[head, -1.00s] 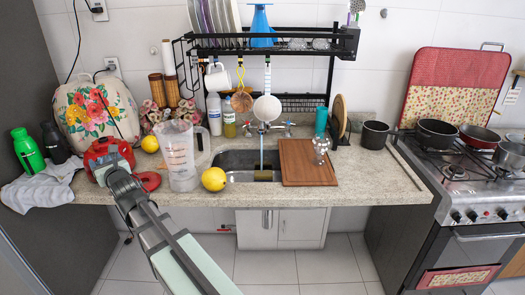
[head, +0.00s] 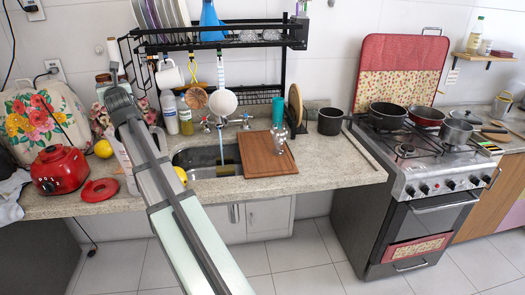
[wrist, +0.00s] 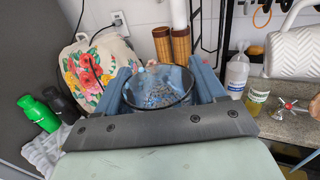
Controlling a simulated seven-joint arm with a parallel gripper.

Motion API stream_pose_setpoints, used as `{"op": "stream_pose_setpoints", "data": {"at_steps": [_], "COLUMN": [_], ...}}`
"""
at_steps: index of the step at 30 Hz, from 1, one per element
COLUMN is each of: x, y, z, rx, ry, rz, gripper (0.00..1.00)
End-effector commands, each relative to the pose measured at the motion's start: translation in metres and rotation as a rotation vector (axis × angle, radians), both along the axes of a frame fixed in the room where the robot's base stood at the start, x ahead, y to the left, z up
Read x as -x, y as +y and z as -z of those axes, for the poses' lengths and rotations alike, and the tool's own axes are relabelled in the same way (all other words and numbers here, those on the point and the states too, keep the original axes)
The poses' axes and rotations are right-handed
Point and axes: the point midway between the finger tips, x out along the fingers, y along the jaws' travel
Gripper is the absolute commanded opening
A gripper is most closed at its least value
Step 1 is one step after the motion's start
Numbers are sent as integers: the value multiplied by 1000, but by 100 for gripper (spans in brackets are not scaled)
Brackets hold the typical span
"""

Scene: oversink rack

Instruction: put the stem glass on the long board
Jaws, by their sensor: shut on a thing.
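My gripper (wrist: 165,86) is shut on a clear round vessel with a dark rim, which I take to be the stem glass (wrist: 158,92). I look into its bowl from above; its stem and foot are hidden. In the head view my arm reaches up at the left, and the held glass cannot be made out. The long board, a brown wooden board (head: 258,162), lies flat on the counter over the right part of the sink, to the right of my gripper. A small clear glass-like item (head: 279,142) stands on its right part.
A black rack (head: 220,40) with plates and a white mug (head: 169,75) hangs above the sink; the mug also shows close right in the wrist view (wrist: 292,48). A clear jug (head: 122,165) and red appliance (head: 60,171) stand at left. The board's left part is bare.

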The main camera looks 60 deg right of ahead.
Motion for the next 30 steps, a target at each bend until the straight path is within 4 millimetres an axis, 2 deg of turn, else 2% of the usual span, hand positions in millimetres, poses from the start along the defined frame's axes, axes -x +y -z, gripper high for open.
{"op": "stream_pose_setpoints", "data": {"at_steps": [1,8,14,23,30], "x": [6,31,71,154,233], "y": [-15,-77,-132,-225,-289], "z": [0,0,23,60,86], "rx": [0,1,1,1,1], "ry": [-1,-1,0,2,0], "rz": [21,114,223,425,592], "gripper": [33,33,33,33,33]}}
